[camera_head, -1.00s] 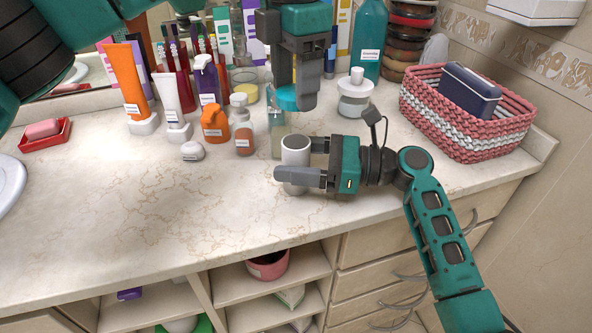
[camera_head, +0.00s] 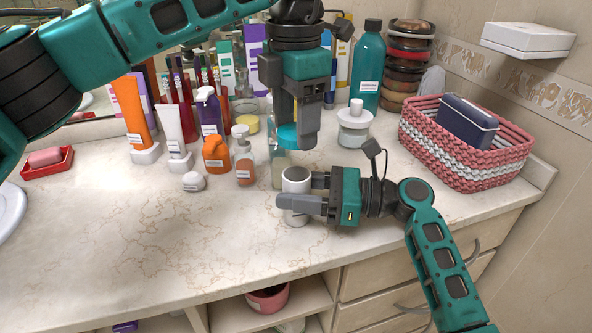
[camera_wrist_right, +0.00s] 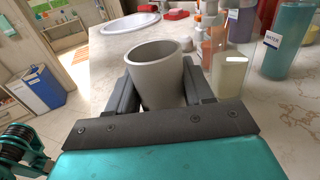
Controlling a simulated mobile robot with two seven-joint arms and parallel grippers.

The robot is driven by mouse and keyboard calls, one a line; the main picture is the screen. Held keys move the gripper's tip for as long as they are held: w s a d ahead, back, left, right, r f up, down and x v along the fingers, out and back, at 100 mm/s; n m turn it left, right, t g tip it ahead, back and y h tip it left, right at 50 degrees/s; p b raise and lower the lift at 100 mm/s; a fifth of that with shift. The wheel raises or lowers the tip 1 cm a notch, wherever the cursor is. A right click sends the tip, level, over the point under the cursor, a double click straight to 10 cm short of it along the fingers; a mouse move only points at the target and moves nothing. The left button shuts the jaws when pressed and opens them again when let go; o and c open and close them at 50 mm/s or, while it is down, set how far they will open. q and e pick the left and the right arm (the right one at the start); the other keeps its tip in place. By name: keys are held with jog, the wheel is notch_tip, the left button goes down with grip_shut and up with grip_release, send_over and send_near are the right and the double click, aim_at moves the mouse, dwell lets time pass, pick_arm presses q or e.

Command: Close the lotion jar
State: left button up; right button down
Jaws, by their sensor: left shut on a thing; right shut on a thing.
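The lotion jar (camera_head: 296,181) is a small pale grey-white cup, upright at the counter's front. In the right wrist view the jar (camera_wrist_right: 157,75) has an open, uncovered mouth. My right gripper (camera_head: 297,191) is shut on its sides from the right; it also shows in the right wrist view (camera_wrist_right: 160,98). The fingers hide part of the lid.
A clear bottle (camera_head: 279,170) stands close behind the jar. An orange bottle (camera_head: 215,155), a pump bottle (camera_head: 244,165) and a small white item (camera_head: 193,181) stand left. A lidded glass jar (camera_head: 354,128) and woven basket (camera_head: 465,150) are right. The front-left counter is clear.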

pick_arm(q)
jog(key=shift+f, duration=2.05)
jog(key=shift+f, duration=0.1)
jog(key=shift+f, duration=0.8)
jog(key=shift+f, duration=0.6)
jog(key=m, duration=3.2)
jog(key=shift+d+m, duration=0.25)
jog(key=shift+m, duration=0.05)
